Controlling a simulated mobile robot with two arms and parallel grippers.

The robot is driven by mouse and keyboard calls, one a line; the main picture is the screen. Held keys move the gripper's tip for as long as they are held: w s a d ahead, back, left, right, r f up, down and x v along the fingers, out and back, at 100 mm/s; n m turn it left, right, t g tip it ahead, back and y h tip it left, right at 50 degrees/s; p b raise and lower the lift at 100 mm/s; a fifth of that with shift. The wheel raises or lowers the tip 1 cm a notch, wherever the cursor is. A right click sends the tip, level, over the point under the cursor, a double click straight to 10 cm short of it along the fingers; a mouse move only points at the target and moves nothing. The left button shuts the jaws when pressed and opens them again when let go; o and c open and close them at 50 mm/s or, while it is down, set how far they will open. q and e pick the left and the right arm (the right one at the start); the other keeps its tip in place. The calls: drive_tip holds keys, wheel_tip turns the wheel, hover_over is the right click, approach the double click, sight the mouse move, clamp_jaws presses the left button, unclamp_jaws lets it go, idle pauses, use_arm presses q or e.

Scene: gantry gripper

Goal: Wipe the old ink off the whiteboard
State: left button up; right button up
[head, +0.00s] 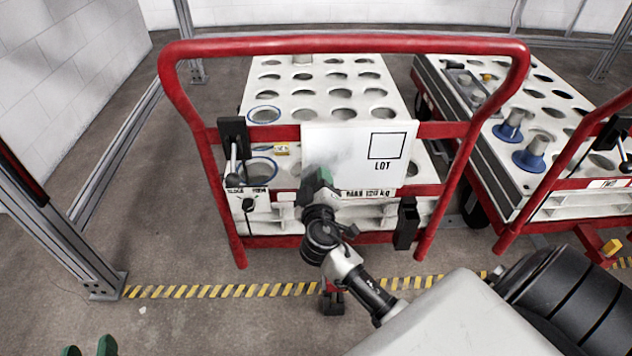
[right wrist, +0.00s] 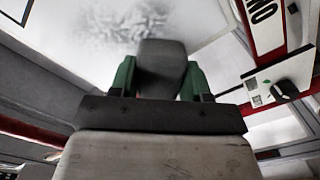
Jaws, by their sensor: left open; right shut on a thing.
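The whiteboard (head: 338,137) hangs on the red front frame of the cart, with a black square and "LOT" at its right. A grey ink smudge (right wrist: 125,22) shows in the right wrist view beyond the eraser, and faintly in the head view left of centre on the board. My right gripper (head: 318,183) is at the board's lower left. In the right wrist view its green fingers are shut on a dark grey eraser (right wrist: 162,60). I cannot tell if the eraser touches the board. My left gripper (head: 88,350) is open and empty at the bottom left edge, mostly cut off.
The cart's red handle rail (head: 340,44) arches above the board. A black lever (head: 233,150) and a switch label stand left of the board, and a black holder (head: 406,224) hangs at lower right. A second cart (head: 545,120) stands at right. Floor at left is clear.

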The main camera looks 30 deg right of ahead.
use_arm(q)
drive_tip(key=shift+w+d+r+t, duration=0.2)
drive_tip(key=shift+d+r+t, duration=0.05)
drive_tip(key=shift+r+t, duration=0.4)
use_arm(e)
drive_tip(key=shift+x, duration=0.95)
use_arm(q)
drive_tip(key=shift+r, duration=0.15)
